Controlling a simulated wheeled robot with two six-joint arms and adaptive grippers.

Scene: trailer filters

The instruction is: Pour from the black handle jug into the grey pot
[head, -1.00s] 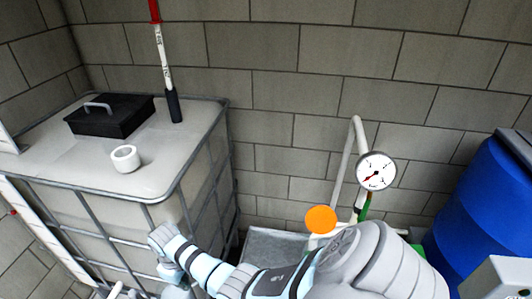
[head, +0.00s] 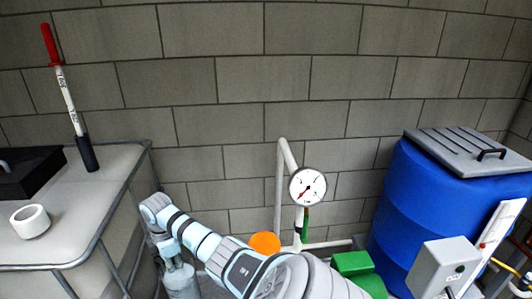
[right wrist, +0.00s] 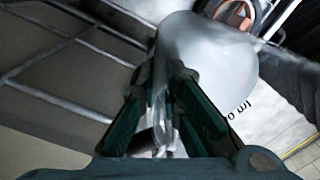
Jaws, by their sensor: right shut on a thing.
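In the right wrist view my right gripper (right wrist: 170,82) has its dark green fingers closed together against a pale grey, smooth, rounded vessel (right wrist: 222,58), which I take to be the jug. Upside-down lettering ending in "ml" shows on a white surface beside it. The black handle cannot be made out; the fingers cover where they grip. In the head view my right arm reaches left and bends down near the tank, and its gripper is not clear there. I cannot make out the grey pot. My left gripper is not in view.
A caged white tank (head: 118,180) stands at the left, with a white roll (head: 30,222), a black box (head: 30,168) and a red-topped rod on it. A pressure gauge (head: 307,187) is mid-picture. A lidded blue drum (head: 425,200) and a grey box (head: 443,266) are at the right.

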